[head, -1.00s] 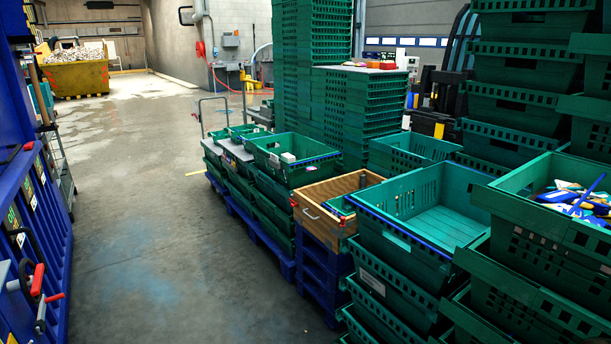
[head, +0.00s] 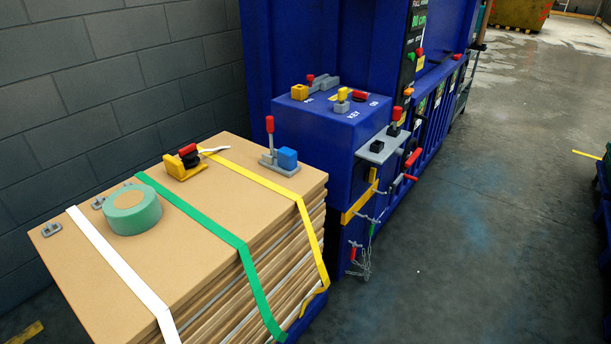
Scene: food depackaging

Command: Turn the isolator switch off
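A blue machine (head: 295,60) stands along the left side of the floor with a blue control box (head: 320,130) at its near end. On the box top are a yellow block (head: 299,92), a grey lever with a red tip (head: 322,82) and a yellow key-like part (head: 342,100) beside a red knob (head: 359,96). A grey bracket (head: 383,146) with a black-and-red switch (head: 394,122) juts from its right side, with a red handle (head: 412,158) close by. I cannot tell which is the isolator switch, or its position. My gripper is not in view.
A strapped cardboard stack (head: 90,258) stands in front of the box. It carries green tape (head: 132,210), a yellow tool (head: 184,164) and a red-handled lever with a blue block (head: 287,158). Clear concrete floor (head: 480,240) lies to the right.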

